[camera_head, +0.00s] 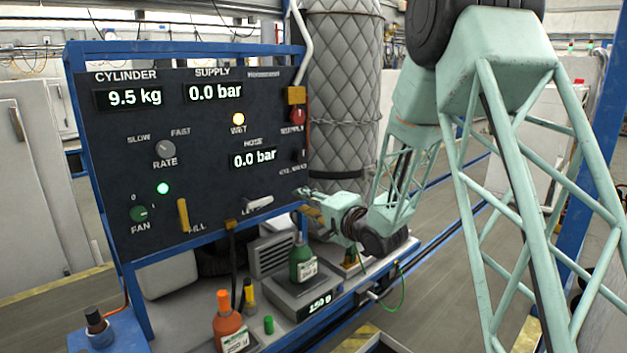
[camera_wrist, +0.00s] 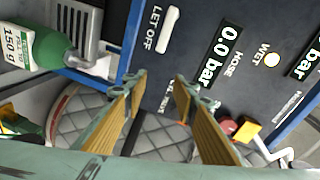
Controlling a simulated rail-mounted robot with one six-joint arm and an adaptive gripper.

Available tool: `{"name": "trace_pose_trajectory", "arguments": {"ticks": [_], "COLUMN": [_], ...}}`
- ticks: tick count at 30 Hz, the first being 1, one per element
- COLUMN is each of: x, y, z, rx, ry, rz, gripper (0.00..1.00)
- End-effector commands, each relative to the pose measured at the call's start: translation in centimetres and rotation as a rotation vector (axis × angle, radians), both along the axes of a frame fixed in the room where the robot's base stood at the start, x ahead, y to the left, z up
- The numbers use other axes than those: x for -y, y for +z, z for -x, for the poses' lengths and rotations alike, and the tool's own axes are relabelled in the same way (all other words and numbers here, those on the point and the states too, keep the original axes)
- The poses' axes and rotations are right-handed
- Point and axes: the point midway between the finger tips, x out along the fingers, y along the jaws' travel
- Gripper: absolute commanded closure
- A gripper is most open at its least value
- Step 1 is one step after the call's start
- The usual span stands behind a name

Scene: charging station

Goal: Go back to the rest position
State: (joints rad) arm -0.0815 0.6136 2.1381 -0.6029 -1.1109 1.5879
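My gripper (camera_head: 303,200) is in front of the lower right of the dark control panel (camera_head: 205,135), near the white LET OFF lever (camera_head: 258,204). In the wrist view my gripper (camera_wrist: 160,82) shows two yellow-padded fingers spread apart, with nothing between them. The LET OFF lever also shows in the wrist view (camera_wrist: 169,29), a little beyond the fingertips and apart from them. The panel reads cylinder 9.5 kg, supply 0.0 bar and hose 0.0 bar.
A green bottle (camera_head: 303,263) stands on a scale (camera_head: 305,297) reading 150 g, just below my gripper. An orange bottle (camera_head: 229,322) stands at the front. A tall quilted cylinder (camera_head: 341,85) stands behind my gripper. A yellow FILL handle (camera_head: 183,215) is on the panel.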

Motion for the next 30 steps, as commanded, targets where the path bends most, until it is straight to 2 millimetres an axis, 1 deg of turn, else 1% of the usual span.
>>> {"name": "trace_pose_trajectory", "arguments": {"ticks": [1, 3, 14, 23, 30], "x": [0.5, 1.4, 5.7, 9.4, 12.3], "y": [0.7, 1.2, 3.9, 5.9, 7.2], "z": [0.2, 0.4, 2.4, 5.1, 7.9], "rx": [0.004, 0.007, 0.005, -0.015, -0.043], "ry": [-0.012, -0.028, -0.101, -0.148, -0.173], "rz": [0.027, 0.069, 0.277, 0.44, 0.564], "gripper": [0.74, 0.74, 0.74, 0.74, 0.74]}}
